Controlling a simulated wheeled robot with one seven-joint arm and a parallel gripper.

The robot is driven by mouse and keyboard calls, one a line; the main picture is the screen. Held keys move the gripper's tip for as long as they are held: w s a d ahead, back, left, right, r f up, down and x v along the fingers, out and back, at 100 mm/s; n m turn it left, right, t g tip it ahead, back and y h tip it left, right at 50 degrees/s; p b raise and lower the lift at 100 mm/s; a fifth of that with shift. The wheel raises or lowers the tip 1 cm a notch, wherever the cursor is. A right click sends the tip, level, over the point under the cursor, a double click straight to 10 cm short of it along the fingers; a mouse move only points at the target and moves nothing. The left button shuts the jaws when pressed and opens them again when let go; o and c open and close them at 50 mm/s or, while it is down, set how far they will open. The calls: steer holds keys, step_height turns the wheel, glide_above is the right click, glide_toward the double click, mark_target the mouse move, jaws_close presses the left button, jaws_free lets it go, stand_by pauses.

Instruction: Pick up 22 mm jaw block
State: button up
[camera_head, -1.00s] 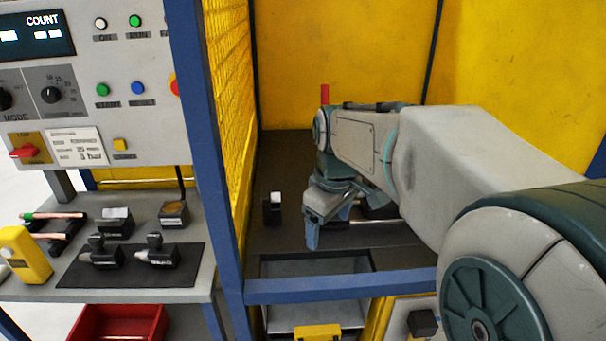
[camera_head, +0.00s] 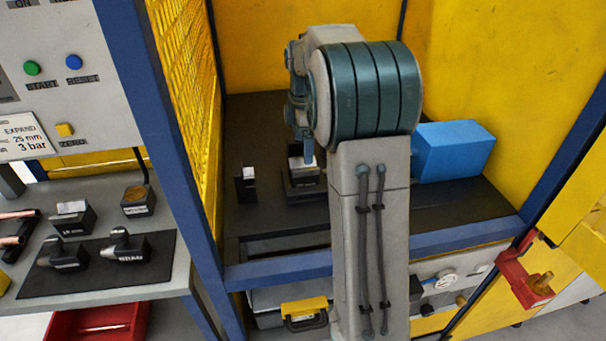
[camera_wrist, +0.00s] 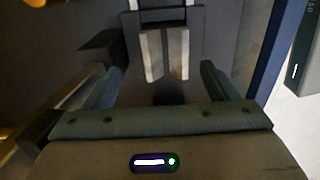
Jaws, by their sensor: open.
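A dark block with two pale metal jaws (camera_wrist: 165,54) sits between and ahead of my fingertips in the wrist view. A dark block with a pale top (camera_head: 303,180) stands on the cell's dark deck right under my gripper in the head view; it looks like the same one. I cannot read a size on it, so I cannot tell that it is the 22 mm jaw block. My gripper (camera_wrist: 163,74) is open, one finger to each side, with gaps to the jaws. In the head view my arm partly hides the gripper (camera_head: 306,150).
A small black stand with a white top (camera_head: 246,184) is left of the block. A blue box (camera_head: 455,150) is to the right. A blue frame bar (camera_head: 290,265) crosses the front. The side table holds a black mat (camera_head: 90,283) with tools, and other blocks (camera_head: 137,200).

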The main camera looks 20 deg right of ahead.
mark_target(304, 166)
steer(key=shift+f, duration=0.8)
steer(key=f, duration=0.4)
steer(key=shift+s+a+p, duration=0.2)
steer(key=shift+s+p, duration=0.1)
steer(key=shift+s, duration=0.1)
steer(key=shift+f, duration=0.7)
jaws_close()
steer(key=shift+w+r, duration=0.1)
steer(key=shift+r, duration=0.05)
